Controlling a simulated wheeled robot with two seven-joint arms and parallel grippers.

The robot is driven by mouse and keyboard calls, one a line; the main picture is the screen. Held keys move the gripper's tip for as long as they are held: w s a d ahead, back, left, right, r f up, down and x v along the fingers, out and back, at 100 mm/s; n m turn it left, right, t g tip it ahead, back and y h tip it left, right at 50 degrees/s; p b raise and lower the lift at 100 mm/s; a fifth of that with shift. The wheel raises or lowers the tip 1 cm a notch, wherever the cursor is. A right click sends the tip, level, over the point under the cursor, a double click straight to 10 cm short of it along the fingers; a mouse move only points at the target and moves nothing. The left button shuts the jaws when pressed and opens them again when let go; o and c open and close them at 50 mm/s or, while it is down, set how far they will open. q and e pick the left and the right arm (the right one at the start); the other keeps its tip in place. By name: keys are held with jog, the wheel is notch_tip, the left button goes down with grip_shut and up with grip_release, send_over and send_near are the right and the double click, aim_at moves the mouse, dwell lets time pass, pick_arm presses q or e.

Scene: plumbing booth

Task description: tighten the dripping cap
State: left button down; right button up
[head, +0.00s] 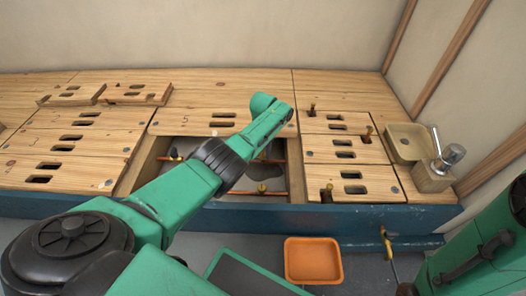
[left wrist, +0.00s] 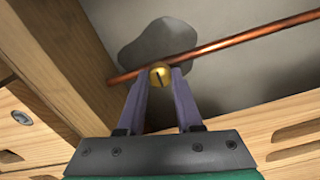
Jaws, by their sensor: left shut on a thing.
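A brass cap (left wrist: 160,75) with a dark slot sits on a thin copper pipe (left wrist: 215,49) in the left wrist view. My left gripper (left wrist: 159,82) has its two fingers on either side of this cap and is shut on it. A dark wet patch (left wrist: 150,45) lies on the pale floor behind the pipe. In the head view a brass cap (head: 262,188) shows in the open floor bay, beside a dark patch. My left arm hides much of that bay and the fingers there. My right arm enters at the lower right, but I cannot make out its gripper.
Wooden beams (head: 140,168) edge the bay. Slotted boards surround it, and loose boards (head: 72,94) lie back left. An orange tray (head: 313,262) is on the lower floor. A wooden block with a metal fitting (head: 432,178) and a beige box (head: 408,140) stand at right.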

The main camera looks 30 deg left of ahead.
dwell(0.4)
pick_arm(q)
jog(key=c, duration=0.6)
grip_release()
